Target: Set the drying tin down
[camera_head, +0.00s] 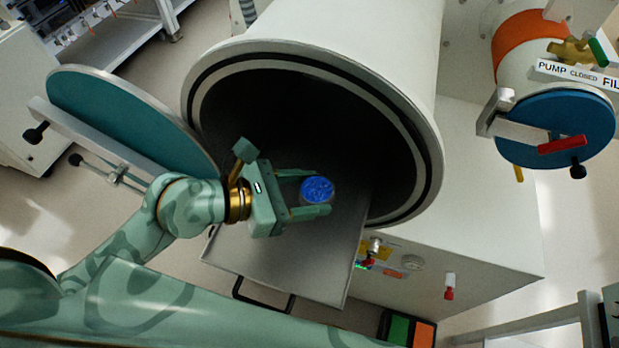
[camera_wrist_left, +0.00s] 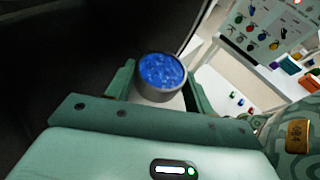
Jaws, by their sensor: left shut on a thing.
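The drying tin (camera_head: 317,190) is a small round grey tin with bright blue contents. It stands upright between the two fingers of my left gripper (camera_head: 304,191), which is shut on it. In the left wrist view the tin (camera_wrist_left: 161,76) sits between the fingertips, its blue top facing up. The gripper is at the mouth of the large round chamber (camera_head: 425,190), over the grey metal tray (camera_head: 270,258) that slides out of it. I cannot tell whether the tin's base touches the tray. My right gripper is not in view.
The chamber's teal round door (camera_head: 125,115) stands open at the left, close to my left arm. A smaller port with a blue door (camera_head: 555,130) is at the upper right. The tray's front part is bare, with a black handle (camera_head: 263,297). The chamber's inside is dark.

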